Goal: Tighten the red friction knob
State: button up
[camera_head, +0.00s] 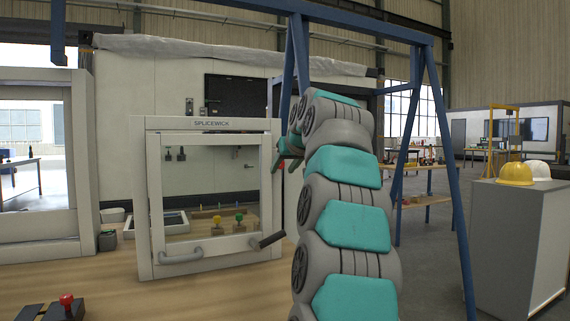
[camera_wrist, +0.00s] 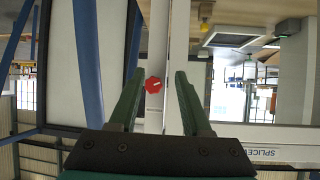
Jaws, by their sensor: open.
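The red friction knob (camera_wrist: 154,85) shows in the wrist view as a small red faceted disc with a light mark, in front of a white frame post. My gripper (camera_wrist: 159,73) is open, with one dark green finger on each side of the knob in that view. The knob looks closer to the left finger; no contact is visible. I cannot tell how far ahead of the fingertips it is. In the head view my gripper (camera_head: 288,150) is at the right edge of the white SPLICEWICK frame (camera_head: 208,124), partly hidden by my arm.
The frame's glazed door (camera_head: 155,200) has a grey handle (camera_head: 181,258) and a dark lever (camera_head: 272,240). A black box with a red button (camera_head: 66,300) sits at the lower left of the wooden bench (camera_head: 190,292). Blue posts (camera_head: 455,190) stand beyond my arm.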

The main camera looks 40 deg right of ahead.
jog(key=s+d+r+m+t+y, duration=0.2)
jog(key=s+d+m+t+y, duration=0.1)
jog(key=s+m+t+y, duration=0.15)
jog(key=w+f+m, duration=0.1)
jog(key=w, duration=0.6)
jog(key=shift+w+f+y+p, duration=0.2)
jog(key=shift+f+y+p, duration=0.05)
jog(key=shift+y+p, duration=0.2)
jog(key=shift+m, duration=0.25)
grip_shut()
